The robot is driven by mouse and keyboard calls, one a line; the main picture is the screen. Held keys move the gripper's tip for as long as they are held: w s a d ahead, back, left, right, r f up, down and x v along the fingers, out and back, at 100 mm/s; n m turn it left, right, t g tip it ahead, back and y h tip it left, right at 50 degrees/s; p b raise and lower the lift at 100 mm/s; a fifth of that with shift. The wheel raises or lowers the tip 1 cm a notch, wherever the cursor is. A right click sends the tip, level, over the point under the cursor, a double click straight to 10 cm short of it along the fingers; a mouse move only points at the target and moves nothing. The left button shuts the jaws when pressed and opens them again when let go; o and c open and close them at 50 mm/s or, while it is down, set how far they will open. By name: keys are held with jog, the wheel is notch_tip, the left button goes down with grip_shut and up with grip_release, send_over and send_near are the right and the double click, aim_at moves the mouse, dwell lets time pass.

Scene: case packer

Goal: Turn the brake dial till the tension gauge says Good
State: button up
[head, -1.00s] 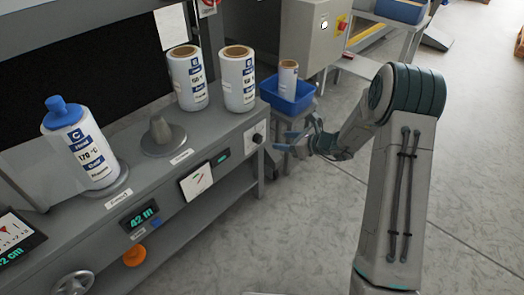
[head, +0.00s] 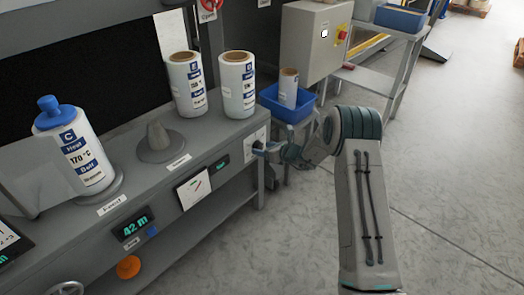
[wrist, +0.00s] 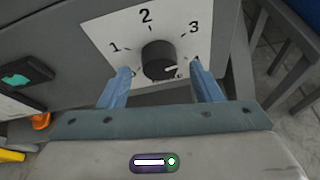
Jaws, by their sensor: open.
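The brake dial (wrist: 158,58) is a black round knob on a white plate (wrist: 117,32) numbered 1 to 4. Its white mark points right, toward the 4. In the head view the plate (head: 250,142) is on the bench's right end. My gripper (wrist: 160,74) is open, with its blue fingers on either side of the knob's near part; I cannot tell whether they touch it. In the head view my gripper (head: 268,152) is at the plate. The likely tension gauge (head: 194,188) is a white panel with a needle on the bench front; its wording is too small to read.
White rolls (head: 187,84) and (head: 238,86) and a grey cone (head: 158,138) stand on the bench. A blue bin (head: 285,104) holds another roll beyond my gripper.

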jog(key=shift+w+a+f, duration=0.25)
jog(key=shift+w+a, duration=0.15)
jog(key=shift+a, duration=0.1)
jog(key=c, duration=1)
jog(key=n+b, duration=0.1)
jog(key=b, duration=0.4)
jog(key=n+t+h+b, duration=0.1)
jog(key=b, duration=0.5)
jog(key=shift+f+n+t, duration=0.3)
jog(key=shift+n, duration=0.1)
jog(key=shift+r+n+b, duration=0.25)
jog(key=shift+n+b, duration=0.05)
jog(key=shift+b, duration=0.55)
jog(key=o, duration=1)
